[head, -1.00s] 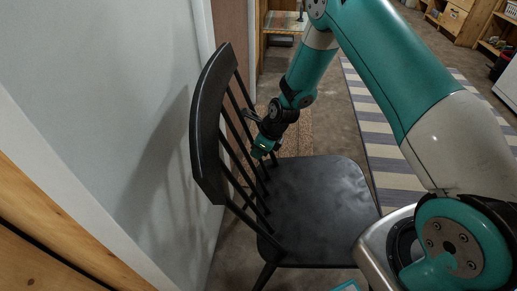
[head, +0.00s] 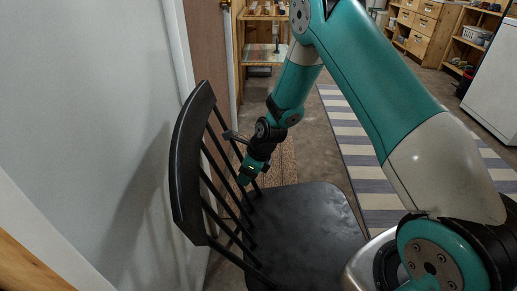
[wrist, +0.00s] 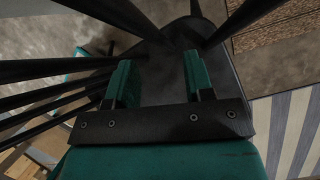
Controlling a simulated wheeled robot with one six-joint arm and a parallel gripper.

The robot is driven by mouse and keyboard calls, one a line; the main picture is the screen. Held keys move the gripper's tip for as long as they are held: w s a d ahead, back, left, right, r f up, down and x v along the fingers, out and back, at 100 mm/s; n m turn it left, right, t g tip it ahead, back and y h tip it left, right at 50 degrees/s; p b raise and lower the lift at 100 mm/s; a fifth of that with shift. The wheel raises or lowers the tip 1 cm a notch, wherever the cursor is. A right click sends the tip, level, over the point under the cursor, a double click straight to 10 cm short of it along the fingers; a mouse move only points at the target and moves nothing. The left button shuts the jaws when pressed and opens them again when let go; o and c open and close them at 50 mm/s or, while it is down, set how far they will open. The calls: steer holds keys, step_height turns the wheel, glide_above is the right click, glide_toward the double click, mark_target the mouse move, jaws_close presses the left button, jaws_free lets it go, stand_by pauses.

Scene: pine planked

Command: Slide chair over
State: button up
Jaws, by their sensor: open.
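The black wooden chair (head: 312,226) stands upright beside the pale wall at the left, its spindled back towards the wall and its seat to the right. My gripper (head: 246,174) is at the back's spindles, just above the rear of the seat. In the wrist view my gripper (wrist: 160,78) has its two green fingers apart, with the dark chair seat (wrist: 165,92) showing between and beyond them. Spindles run past on both sides. I cannot tell whether the fingers touch a spindle. The chair's legs are mostly hidden.
The wall (head: 95,110) is close to the chair's back, with a brown door (head: 208,50) beyond. A striped rug (head: 375,165) lies right of the chair, and a brown mat (head: 281,162) behind it. Wooden shelves (head: 262,40) and drawers (head: 420,25) stand far back.

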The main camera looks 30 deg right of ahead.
steer(key=p+v, duration=0.1)
steer(key=v, duration=1.1)
steer(key=shift+r+p, duration=0.2)
steer(key=shift+p, duration=0.2)
steer(key=s+a+r+n+g, duration=0.1)
steer(key=s+a+r+n, duration=0.95)
steer(key=r+n, duration=0.5)
steer(key=s+a+r+n+g, duration=0.1)
steer(key=s+r+n, duration=0.1)
steer(key=s+n, duration=0.65)
steer(key=s+a+r+n+g, duration=0.1)
steer(key=s+r+n, duration=0.1)
steer(key=s+n, duration=0.7)
step_height(320, 180, up, 16)
steer(key=w+p, duration=0.1)
steer(key=p, duration=1.4)
steer(key=shift+w+f+y, duration=0.2)
steer(key=shift+f+y, duration=0.05)
steer(key=shift+y, duration=0.05)
steer(key=shift+a, duration=0.2)
